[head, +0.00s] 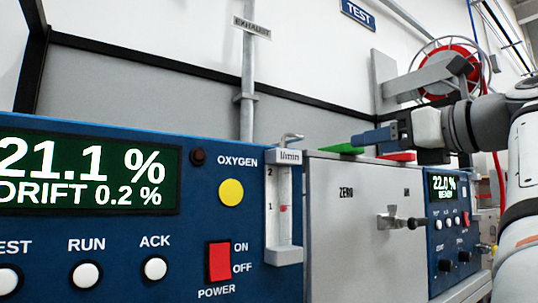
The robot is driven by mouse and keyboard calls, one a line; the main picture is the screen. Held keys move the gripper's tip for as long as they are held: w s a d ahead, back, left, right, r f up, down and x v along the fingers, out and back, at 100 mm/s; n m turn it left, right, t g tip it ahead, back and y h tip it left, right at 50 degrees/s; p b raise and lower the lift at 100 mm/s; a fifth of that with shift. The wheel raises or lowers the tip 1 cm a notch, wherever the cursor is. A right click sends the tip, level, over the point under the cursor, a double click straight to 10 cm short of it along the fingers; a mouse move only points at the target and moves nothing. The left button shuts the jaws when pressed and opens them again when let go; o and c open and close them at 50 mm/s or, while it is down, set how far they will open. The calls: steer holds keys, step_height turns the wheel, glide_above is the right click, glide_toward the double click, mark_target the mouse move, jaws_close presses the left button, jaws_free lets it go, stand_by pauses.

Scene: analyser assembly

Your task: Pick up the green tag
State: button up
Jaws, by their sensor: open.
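The green tag (342,150) lies flat on the top of the grey cabinet, close to its back edge. My gripper (358,139) reaches in from the right, with its blue finger end just above and to the right of the green tag. It is open. I cannot tell from this view whether the fingers touch the tag or stand around it. A red tag (397,157) lies on the same top, to the right of the green one and below my gripper.
The grey cabinet (350,240) has a valve handle (403,221) sticking out in front. A blue analyser (205,280) with a flow tube (284,213) stands left, and a smaller blue panel (447,222) stands right. A red hose reel (445,72) hangs on the wall behind.

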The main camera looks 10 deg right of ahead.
mark_target(342, 151)
steer(key=x, duration=0.2)
steer(key=p+x, duration=0.1)
steer(key=x, duration=0.1)
steer(key=shift+w+a+r+p, duration=0.2)
steer(key=shift+w+a+p, duration=0.1)
steer(key=shift+a, duration=0.05)
steer(key=shift+w+a+f, duration=0.15)
steer(key=shift+w, duration=0.65)
steer(key=shift+s, duration=0.1)
steer(key=shift+c, duration=0.5)
steer(key=c, duration=1)
steer(key=shift+o, duration=0.2)
